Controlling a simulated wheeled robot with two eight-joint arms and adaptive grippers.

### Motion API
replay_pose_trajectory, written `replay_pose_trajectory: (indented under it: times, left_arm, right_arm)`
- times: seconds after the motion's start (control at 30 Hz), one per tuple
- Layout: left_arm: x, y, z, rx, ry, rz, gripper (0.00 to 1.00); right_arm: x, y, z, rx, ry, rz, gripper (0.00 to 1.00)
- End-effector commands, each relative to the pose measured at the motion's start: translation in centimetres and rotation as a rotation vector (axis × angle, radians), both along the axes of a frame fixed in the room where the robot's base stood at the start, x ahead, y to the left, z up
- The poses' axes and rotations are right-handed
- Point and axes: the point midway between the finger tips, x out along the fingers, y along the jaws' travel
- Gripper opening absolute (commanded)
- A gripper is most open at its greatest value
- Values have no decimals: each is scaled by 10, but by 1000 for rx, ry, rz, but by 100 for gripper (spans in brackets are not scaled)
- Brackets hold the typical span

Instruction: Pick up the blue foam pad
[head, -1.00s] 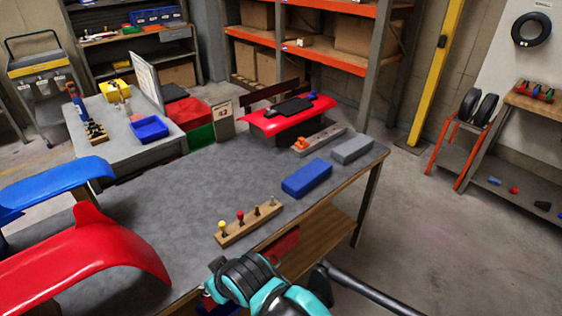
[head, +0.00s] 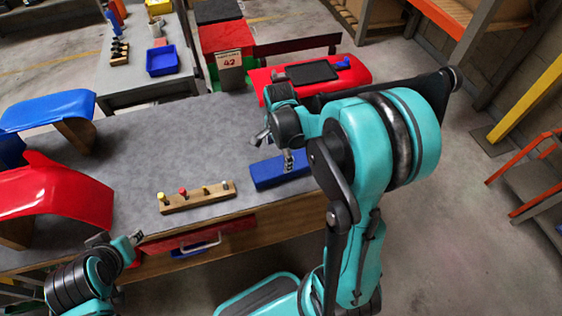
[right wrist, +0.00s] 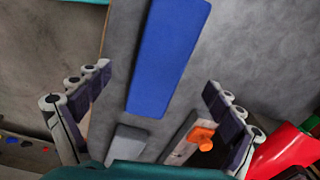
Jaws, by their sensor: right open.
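The blue foam pad (head: 268,174) lies flat on the grey bench (head: 160,130) near its front edge, partly hidden by my right arm in the head view. In the right wrist view the pad (right wrist: 166,55) runs lengthwise between the open fingers. My right gripper (head: 275,147) is open and empty above the pad, its fingers apart from it. The gripper also shows in the right wrist view (right wrist: 155,85), one finger at each side. My left gripper (head: 122,245) is low at the bench's front left, its jaws too small to read.
A grey block (right wrist: 128,143) and a tray with an orange part (right wrist: 202,138) lie close to the pad. A wooden peg holder (head: 197,196) stands left of it. Red (head: 60,195) and blue (head: 50,108) curved panels occupy the bench's left. A red panel (head: 350,72) stands behind.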

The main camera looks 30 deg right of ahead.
Motion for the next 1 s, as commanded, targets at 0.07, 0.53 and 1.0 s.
replay_pose_trajectory:
  times: [0.07, 0.53, 1.0]
  left_arm:
    - [0, 0, 5, 0, 0, 0, 35]
    - [0, 0, -17, 0, 0, 0, 35]
    - [0, 0, -30, 0, 0, 0, 35]
  right_arm:
    - [3, -4, -4, 6, 22, -59, 93]
    - [6, -6, -55, 9, 33, -99, 93]
    - [7, -5, -86, 9, 33, -98, 88]
